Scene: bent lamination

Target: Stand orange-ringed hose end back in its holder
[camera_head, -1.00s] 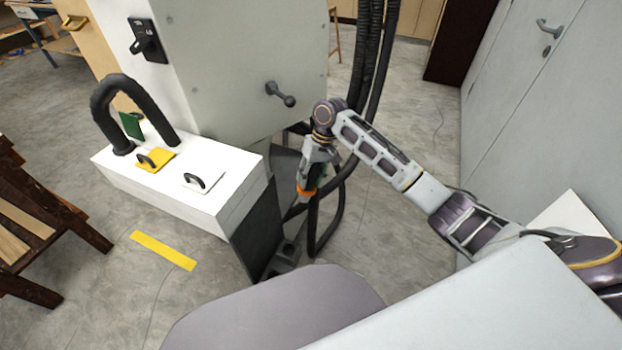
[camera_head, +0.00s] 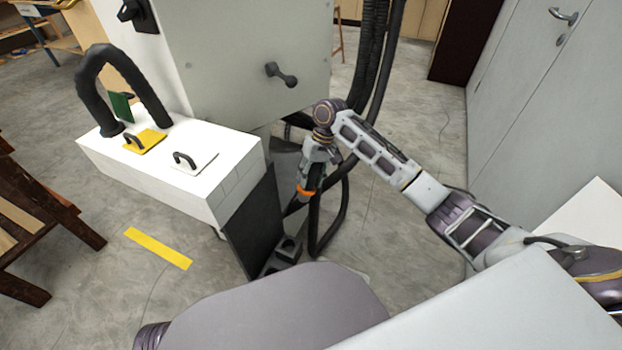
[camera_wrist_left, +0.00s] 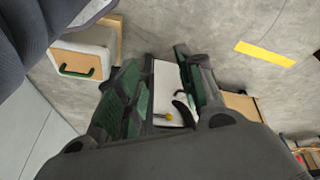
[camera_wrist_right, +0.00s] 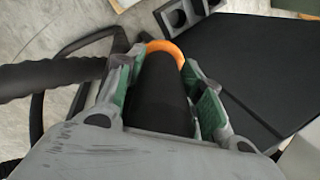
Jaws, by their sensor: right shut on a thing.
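The black hose end with its orange ring (camera_head: 306,192) is in my right gripper (camera_head: 314,172), which points down beside the dark panel. In the right wrist view my right gripper (camera_wrist_right: 158,82) has its fingers on both sides of the black hose end, and the orange ring (camera_wrist_right: 165,48) shows at the fingertips. A dark grey holder with square openings (camera_head: 289,248) stands low at the panel's foot, below and left of the hose end. The holder (camera_wrist_right: 182,14) also shows beyond the ring, apart from it. My left gripper (camera_wrist_left: 160,85) is open and empty, only in the left wrist view.
A white bench (camera_head: 235,190) with a black arch hose, and yellow, white and green handled plates stands left of the dark panel (camera_head: 252,225). The black hose (camera_head: 343,215) loops to the floor right of my gripper. Grey doors line the right; floor between is clear.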

